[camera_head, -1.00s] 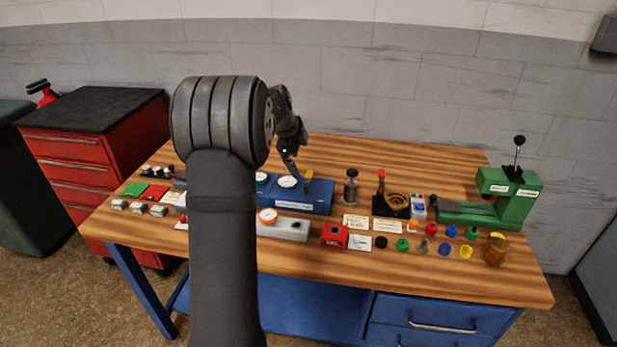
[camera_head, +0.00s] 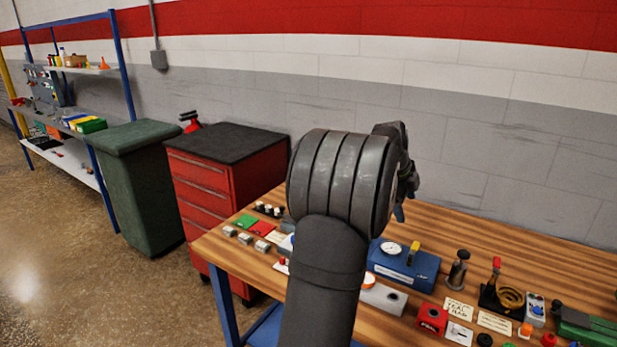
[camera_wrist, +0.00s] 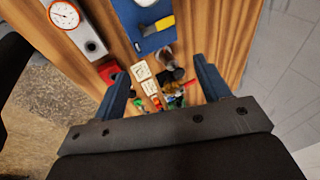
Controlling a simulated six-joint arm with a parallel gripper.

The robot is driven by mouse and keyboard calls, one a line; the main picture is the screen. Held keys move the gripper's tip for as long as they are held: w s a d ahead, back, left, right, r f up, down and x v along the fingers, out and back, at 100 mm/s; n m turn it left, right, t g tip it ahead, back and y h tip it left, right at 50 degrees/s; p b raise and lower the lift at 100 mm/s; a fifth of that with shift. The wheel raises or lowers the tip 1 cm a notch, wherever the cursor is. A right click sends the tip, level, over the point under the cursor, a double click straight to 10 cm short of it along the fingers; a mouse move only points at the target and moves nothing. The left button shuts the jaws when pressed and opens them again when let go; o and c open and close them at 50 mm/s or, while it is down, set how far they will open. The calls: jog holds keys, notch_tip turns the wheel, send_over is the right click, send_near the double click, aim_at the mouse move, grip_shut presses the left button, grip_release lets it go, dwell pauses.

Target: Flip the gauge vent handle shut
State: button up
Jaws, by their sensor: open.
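The blue gauge box (camera_head: 420,276) stands on the wooden bench, with a white dial (camera_head: 392,248) on its top. Its vent handle (camera_head: 412,251) is a short lever with a yellow grip, standing up from the box top. In the wrist view the yellow handle (camera_wrist: 164,23) and part of the blue box (camera_wrist: 128,12) show at the top, beyond my fingertips. My gripper (camera_wrist: 161,67) is open and empty, apart from the handle. In the head view my arm hides most of the gripper; one fingertip shows above the dial.
A grey block with a red-rimmed dial (camera_wrist: 64,14) sits beside the blue box. A red block (camera_head: 432,318), a dark-knobbed post (camera_head: 458,270), a red-topped lever (camera_head: 496,268) and label cards lie to the right. Bare bench lies behind the box. A red cabinet (camera_head: 215,190) stands left.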

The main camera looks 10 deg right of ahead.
jog(key=shift+w+f, duration=0.1)
jog(key=shift+f, duration=0.05)
jog(key=c, duration=0.7)
jog(key=shift+w+a+f+n, duration=0.1)
jog(key=shift+w+f+n, duration=0.15)
jog(key=shift+n, duration=0.35)
jog(key=c, duration=0.4)
jog(key=w+a+f+n+h, duration=0.1)
jog(key=w+f+n, duration=0.1)
jog(key=n, duration=0.2)
jog(key=w+a+f+n+g, duration=0.1)
jog(key=w+f+n, duration=0.1)
jog(key=n, duration=0.3)
jog(key=w+a+f+n+g+h, duration=0.1)
jog(key=w+f+n, duration=0.2)
jog(key=n, duration=0.2)
jog(key=shift+f+h, duration=0.25)
jog(key=shift+h, duration=0.05)
grip_shut()
jog(key=shift+w+a+f+n, duration=0.25)
jog(key=shift+w+f+n, duration=0.2)
jog(key=shift+n, duration=0.55)
